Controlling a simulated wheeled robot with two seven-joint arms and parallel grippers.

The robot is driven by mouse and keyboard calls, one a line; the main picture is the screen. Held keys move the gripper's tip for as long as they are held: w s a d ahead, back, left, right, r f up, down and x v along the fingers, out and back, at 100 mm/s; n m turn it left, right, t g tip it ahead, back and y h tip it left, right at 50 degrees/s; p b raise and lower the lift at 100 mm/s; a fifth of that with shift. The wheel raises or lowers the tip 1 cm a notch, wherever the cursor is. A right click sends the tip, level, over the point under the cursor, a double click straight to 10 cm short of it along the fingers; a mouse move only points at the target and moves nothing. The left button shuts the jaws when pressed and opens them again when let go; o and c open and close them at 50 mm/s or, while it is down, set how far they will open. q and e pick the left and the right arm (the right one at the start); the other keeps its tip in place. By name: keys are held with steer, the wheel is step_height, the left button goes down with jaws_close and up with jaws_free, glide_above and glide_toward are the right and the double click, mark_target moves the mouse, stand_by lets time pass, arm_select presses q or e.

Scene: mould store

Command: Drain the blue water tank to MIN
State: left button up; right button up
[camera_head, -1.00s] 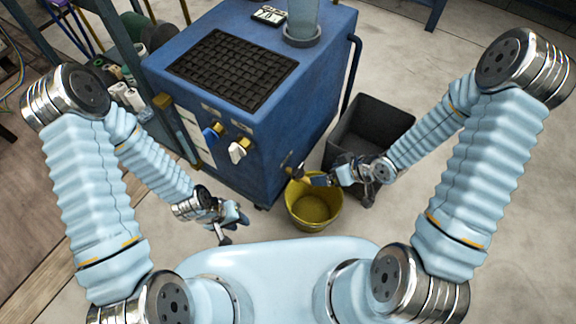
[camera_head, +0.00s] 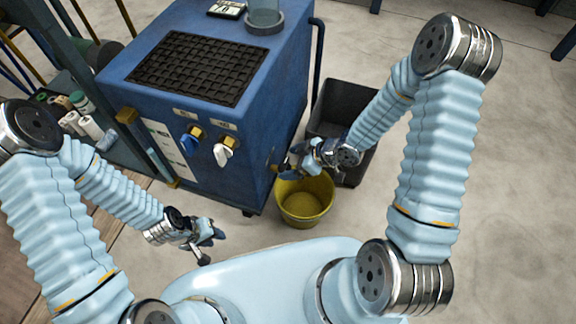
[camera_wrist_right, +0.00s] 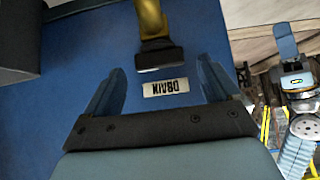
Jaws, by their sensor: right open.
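The blue water tank (camera_head: 215,135) is a boxy cabinet left of centre in the head view. A pale gauge strip (camera_head: 165,150) is on its front; its level is too small to read. The brass drain valve (camera_wrist_right: 152,22), with a dark end, juts from the blue panel above an upside-down DRAIN label (camera_wrist_right: 166,87) in the right wrist view. My right gripper (camera_wrist_right: 160,82) is open and empty, its fingers either side of the label, just short of the valve. My left gripper (camera_head: 208,243) hangs before the tank's lower front, its jaw state unclear. A yellow bucket (camera_head: 304,218) stands below my right gripper.
Blue-handled (camera_head: 190,140) and white-handled (camera_head: 223,154) valves are higher on the tank front. A dark grey bin (camera_head: 355,170) stands behind the bucket. A shelf with bottles (camera_head: 90,127) is at left. The floor at right is open.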

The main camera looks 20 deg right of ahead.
mark_target(285, 166)
steer(key=shift+x, duration=1)
steer(key=shift+c, duration=0.3)
steer(key=c, duration=1)
steer(key=shift+f+b, duration=0.15)
steer(key=shift+b, duration=0.4)
steer(key=m+t+h+b, duration=0.1)
steer(key=m+b, duration=0.1)
steer(key=b, duration=0.2)
steer(key=m+t+h+b, duration=0.1)
steer(key=m+b, duration=0.1)
steer(key=b, duration=0.3)
steer(key=shift+s+a+f, duration=0.1)
steer(key=shift+s+a, duration=0.1)
steer(key=shift+m+t+h+b, duration=0.5)
steer(key=shift+m+h+b, duration=0.1)
steer(key=shift+m, duration=0.2)
steer(key=shift+r+m+h, duration=0.25)
steer(key=shift+m+h, duration=0.05)
steer(key=shift+m, duration=0.2)
